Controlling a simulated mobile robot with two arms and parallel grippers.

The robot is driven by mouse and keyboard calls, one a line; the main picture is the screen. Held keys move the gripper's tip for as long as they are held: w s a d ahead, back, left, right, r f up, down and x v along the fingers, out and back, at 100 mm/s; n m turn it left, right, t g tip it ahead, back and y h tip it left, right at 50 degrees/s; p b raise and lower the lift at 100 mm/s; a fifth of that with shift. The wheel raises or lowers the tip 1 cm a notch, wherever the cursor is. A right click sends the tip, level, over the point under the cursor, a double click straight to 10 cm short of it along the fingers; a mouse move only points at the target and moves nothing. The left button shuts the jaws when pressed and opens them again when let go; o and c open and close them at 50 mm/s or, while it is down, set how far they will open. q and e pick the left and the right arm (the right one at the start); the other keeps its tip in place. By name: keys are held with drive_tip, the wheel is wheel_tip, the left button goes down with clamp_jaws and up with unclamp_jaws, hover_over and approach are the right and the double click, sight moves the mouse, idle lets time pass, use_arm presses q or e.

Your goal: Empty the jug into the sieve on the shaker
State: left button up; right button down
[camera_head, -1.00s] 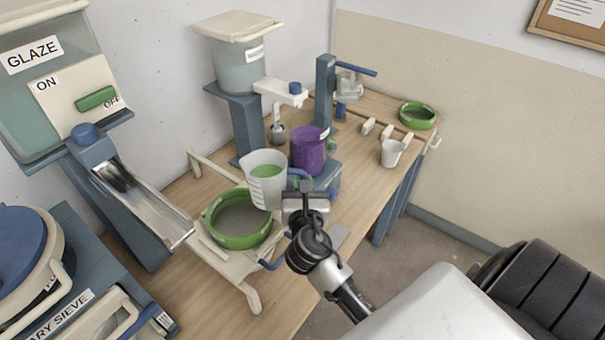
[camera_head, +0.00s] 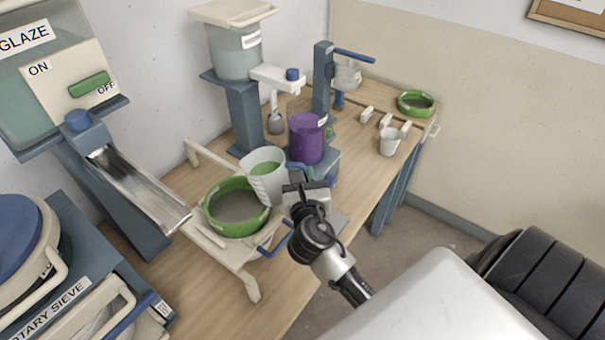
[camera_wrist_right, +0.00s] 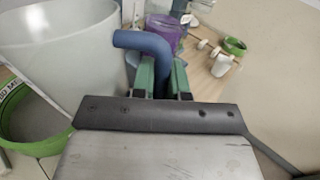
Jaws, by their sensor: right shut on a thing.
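My right gripper (camera_head: 303,178) is shut on the blue handle of the jug (camera_head: 263,184). The jug is translucent white, holds green liquid, and is tilted to the left. It is held beside and partly over the right rim of the green-rimmed sieve (camera_head: 210,222), which sits on the pale shaker frame (camera_head: 243,262). In the right wrist view the jug wall (camera_wrist_right: 60,50) fills the left, its blue handle (camera_wrist_right: 146,42) is between the green fingers (camera_wrist_right: 161,80), and part of the sieve (camera_wrist_right: 18,100) shows below left. No pouring stream is visible. My left gripper is not in view.
A purple container (camera_head: 306,142) stands behind the jug. A metal chute (camera_head: 140,190) slopes down left of the sieve. A small white cup (camera_head: 389,142) and another green-rimmed sieve (camera_head: 416,98) are on the right of the table. A lidded bucket (camera_head: 234,55) stands at the back.

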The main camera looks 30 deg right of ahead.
drive_tip(key=shift+d+r+n+p, duration=0.15)
drive_tip(key=shift+r+n+p, duration=1.15)
drive_tip(key=shift+r+p, duration=0.3)
drive_tip(key=n+p, duration=0.1)
drive_tip(key=p, duration=0.2)
drive_tip(key=shift+f+g, duration=0.15)
drive_tip(key=shift+g, duration=0.25)
drive_tip(key=shift+f+b, duration=0.2)
drive_tip(key=shift+b, duration=0.1)
